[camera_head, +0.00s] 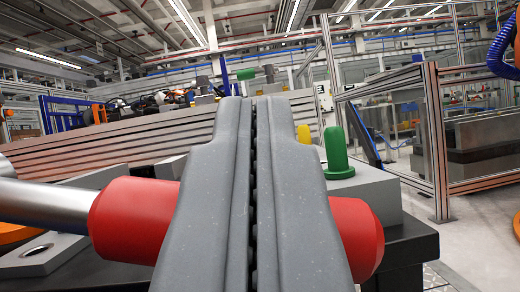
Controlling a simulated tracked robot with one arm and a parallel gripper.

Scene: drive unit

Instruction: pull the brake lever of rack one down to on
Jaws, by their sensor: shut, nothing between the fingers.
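A lever with a thick red grip (130,220) and a silver shaft (40,204) lies nearly level across the lower part of the view. I take it for the brake lever; no rack label can be read. My gripper (253,102) is shut and empty, its two grey fingers pressed together. The fingers cross in front of the middle of the red grip and hide it. The grip shows again to their right. I cannot tell whether the fingers touch it.
A green knob (337,152) and a yellow knob (304,134) stand just behind the fingers on the right, by a grey block (372,190). Ribbed grey-brown slats (110,145) run behind on the left. A framed fence (437,140) stands at right, with open floor before it.

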